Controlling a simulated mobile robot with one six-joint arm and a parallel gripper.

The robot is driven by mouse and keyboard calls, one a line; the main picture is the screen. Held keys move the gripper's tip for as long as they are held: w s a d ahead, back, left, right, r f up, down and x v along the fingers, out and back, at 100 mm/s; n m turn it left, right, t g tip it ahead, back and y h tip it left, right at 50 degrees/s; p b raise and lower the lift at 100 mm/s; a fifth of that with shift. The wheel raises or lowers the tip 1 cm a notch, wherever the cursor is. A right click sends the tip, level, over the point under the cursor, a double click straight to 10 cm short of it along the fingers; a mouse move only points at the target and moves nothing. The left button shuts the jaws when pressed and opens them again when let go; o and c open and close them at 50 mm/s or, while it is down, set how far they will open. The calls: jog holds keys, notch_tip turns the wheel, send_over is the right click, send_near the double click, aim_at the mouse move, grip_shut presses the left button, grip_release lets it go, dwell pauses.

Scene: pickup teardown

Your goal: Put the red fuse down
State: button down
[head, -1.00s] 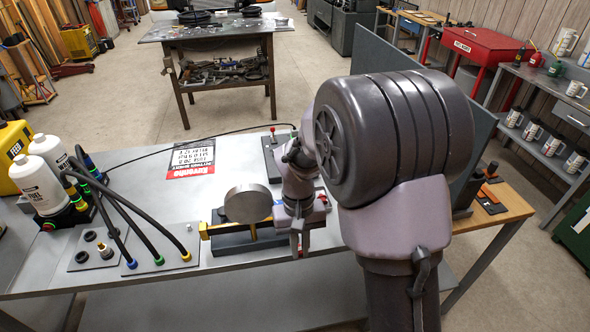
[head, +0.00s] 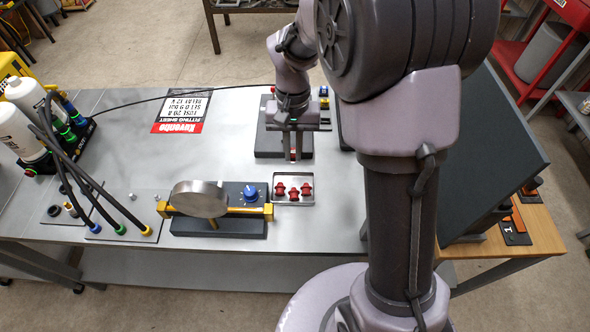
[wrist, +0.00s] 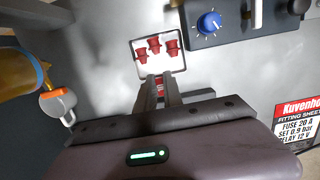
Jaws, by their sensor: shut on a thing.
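My gripper (head: 293,153) is shut on a red fuse (wrist: 160,87), held between the two fingertips; only a small part of it shows. In the head view the gripper points down in front of a dark block, just beyond a small pale tray (head: 294,204). Three red fuses (head: 293,193) lie in the tray, apart from my fingers. In the wrist view the tray (wrist: 178,67) is just past the fingertips, with the same red fuses (wrist: 155,46) in it. I cannot tell how high the held fuse is.
A dark unit with a blue knob (head: 250,193), a yellow bar and a round metal disc (head: 200,199) stands left of the tray. A dark block (head: 269,142) is behind the gripper. A printed fitting sheet (head: 182,111) lies left. Hoses and white bottles stand far left. Bare metal table lies between.

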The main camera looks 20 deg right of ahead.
jog(key=f+b, duration=0.1)
jog(key=f, duration=0.3)
jog(key=f+b, duration=0.2)
jog(key=f, duration=0.2)
jog(key=shift+s+a+f, duration=0.1)
jog(key=shift+s+f, duration=0.1)
jog(key=shift+f, duration=0.15)
jog(key=shift+r, duration=0.2)
jog(key=shift+f, duration=0.15)
jog(key=c, duration=1.5)
grip_release()
